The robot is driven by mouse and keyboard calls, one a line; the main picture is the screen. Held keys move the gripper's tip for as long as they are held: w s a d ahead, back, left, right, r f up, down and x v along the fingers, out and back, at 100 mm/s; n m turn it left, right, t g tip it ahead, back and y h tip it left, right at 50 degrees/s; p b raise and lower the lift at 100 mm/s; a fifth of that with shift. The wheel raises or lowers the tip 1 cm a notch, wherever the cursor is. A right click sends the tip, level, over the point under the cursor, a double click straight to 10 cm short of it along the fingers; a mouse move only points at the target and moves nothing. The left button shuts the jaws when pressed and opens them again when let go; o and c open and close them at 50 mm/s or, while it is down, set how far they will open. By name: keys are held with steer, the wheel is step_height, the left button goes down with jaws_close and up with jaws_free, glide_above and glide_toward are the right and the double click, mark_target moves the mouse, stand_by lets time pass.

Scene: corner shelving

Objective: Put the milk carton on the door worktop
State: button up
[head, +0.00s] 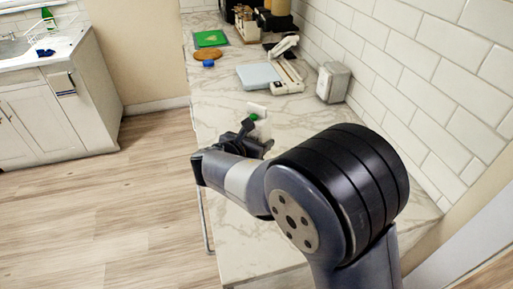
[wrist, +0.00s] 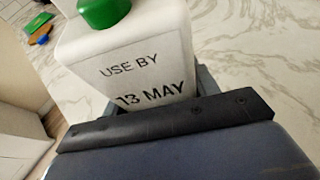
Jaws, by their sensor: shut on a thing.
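The milk carton is white with a green cap and the words "USE BY 13 MAY" on its side. In the wrist view the milk carton (wrist: 150,50) stands between the jaws of my gripper (wrist: 155,110). In the head view the carton (head: 262,128) is partly hidden behind my gripper (head: 248,140), and its green cap shows. My gripper is shut on the carton, over the marble-patterned worktop (head: 245,245). I cannot tell whether the carton's base touches the worktop.
Further back on the worktop are a white-and-blue kitchen scale-like device (head: 265,76), a grey box (head: 333,82), a round brown board (head: 204,55), a blue item (head: 208,64) and a green board (head: 211,38). A sink cabinet (head: 55,110) stands left across open floor. A tiled wall bounds the right.

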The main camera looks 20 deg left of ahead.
steer(key=shift+f, duration=1.25)
steer(key=shift+f, duration=0.2)
steer(key=o, duration=1.5)
steer(key=shift+o, duration=0.2)
steer(key=shift+s+r, duration=0.1)
steer(key=shift+r, duration=0.15)
steer(key=b+v, duration=0.1)
steer(key=v, duration=1)
steer(key=shift+s, duration=0.4)
